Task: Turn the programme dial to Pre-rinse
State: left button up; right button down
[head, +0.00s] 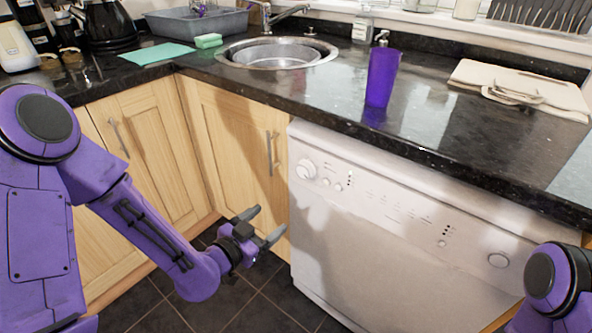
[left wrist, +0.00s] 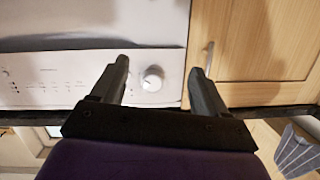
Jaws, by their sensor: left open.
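The programme dial (head: 306,169) is a round white knob at the left end of the white dishwasher's (head: 370,255) control panel. In the left wrist view the dial (left wrist: 153,78) shows between the two fingers, beyond their tips. My left gripper (head: 266,226) is open and empty, in front of the cabinet door, to the left of and lower than the dial in the head view. It is apart from the dial. The left gripper also shows in the left wrist view (left wrist: 160,70). The dial's marking is too small to read. My right gripper is out of view.
A black granite worktop (head: 440,140) overhangs the dishwasher. A purple cup (head: 382,77) stands on it near the front edge. A cabinet door handle (head: 270,153) sticks out left of the dishwasher. The space in front of the dishwasher's panel looks clear.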

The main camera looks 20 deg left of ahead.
aim_at(302, 174)
pick_arm(q)
notch_tip(302, 174, up, 6)
jog(key=w+r+m+t+h, duration=0.1)
jog(key=w+m+t, duration=0.1)
jog(key=shift+h, duration=0.4)
jog(key=x, duration=0.6)
jog(key=d+f+x, duration=0.1)
jog(key=x, duration=0.3)
jog(key=shift+s, duration=0.15)
jog(key=c, duration=1.1)
jog(key=shift+o, duration=0.2)
